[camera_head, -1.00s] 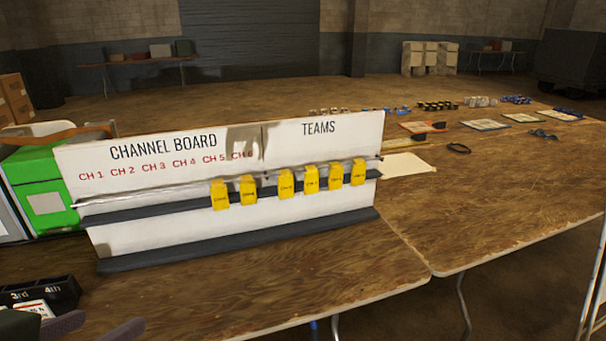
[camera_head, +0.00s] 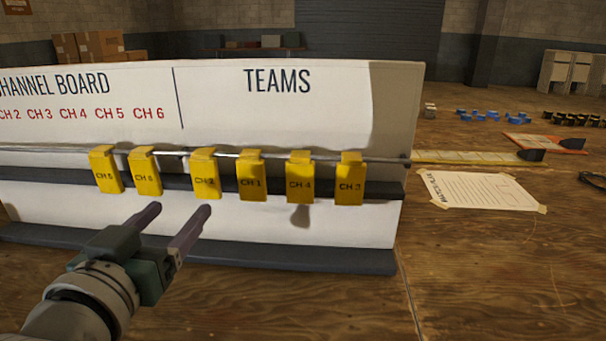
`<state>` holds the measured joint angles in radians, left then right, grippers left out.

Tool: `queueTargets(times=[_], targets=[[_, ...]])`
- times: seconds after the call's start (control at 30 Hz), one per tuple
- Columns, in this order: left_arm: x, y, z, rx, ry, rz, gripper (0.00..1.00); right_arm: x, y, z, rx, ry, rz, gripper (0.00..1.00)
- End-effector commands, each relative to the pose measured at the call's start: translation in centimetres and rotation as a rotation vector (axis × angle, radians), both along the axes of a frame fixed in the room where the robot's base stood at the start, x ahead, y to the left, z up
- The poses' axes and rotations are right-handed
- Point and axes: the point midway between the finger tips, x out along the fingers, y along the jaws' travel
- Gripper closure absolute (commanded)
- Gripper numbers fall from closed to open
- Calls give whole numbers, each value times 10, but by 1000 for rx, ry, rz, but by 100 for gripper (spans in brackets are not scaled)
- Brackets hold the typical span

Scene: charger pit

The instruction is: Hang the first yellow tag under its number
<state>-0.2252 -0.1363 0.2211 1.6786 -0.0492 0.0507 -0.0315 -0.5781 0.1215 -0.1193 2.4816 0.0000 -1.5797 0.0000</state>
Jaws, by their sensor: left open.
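The white channel board (camera_head: 300,110) stands on the table with a thin rail across its front. Several yellow tags hang from the rail. The leftmost, which seems to read CH 5 (camera_head: 107,172), and the CH 6 tag (camera_head: 145,173) hang below the red CH 5 and CH 6 numbers. Under TEAMS hang the CH 2 tag (camera_head: 206,176), CH 1 tag (camera_head: 251,178), CH 4 tag (camera_head: 299,180) and CH 3 tag (camera_head: 350,182). My left gripper (camera_head: 172,220) is open and empty, in front of the board and below the CH 6 and CH 2 tags. My right gripper is out of view.
The board has dark ledges (camera_head: 300,256) along its front. The CH 1 number is cut off at the left edge. Right of the board lie a taped paper sheet (camera_head: 482,190) and a yellow strip (camera_head: 475,157). The wooden table (camera_head: 480,270) is clear at front right.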

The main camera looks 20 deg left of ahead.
Motion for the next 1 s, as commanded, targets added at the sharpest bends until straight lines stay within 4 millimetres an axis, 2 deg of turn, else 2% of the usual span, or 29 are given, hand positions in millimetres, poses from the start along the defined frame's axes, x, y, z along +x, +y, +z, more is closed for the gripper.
queueTargets(times=[0.03, 0.23, 0.4, 0.5, 0.67, 0.9, 1.0], targets=[[10, 2, -4, 2, -6, 0, 28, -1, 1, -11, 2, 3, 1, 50], [55, 13, -12, 3, -7, -1, 28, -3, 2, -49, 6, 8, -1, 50], [90, 22, -12, 2, -3, 0, 28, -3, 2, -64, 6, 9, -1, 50], [103, 25, -13, 2, -3, 0, 28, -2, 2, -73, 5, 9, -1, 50], [113, 27, -11, 1, 0, 0, 28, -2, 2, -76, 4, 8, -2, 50], [114, 27, -10, 1, 1, 0, 28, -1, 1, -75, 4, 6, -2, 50], [114, 27, -10, 1, 1, -1, 36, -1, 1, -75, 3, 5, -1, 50]])
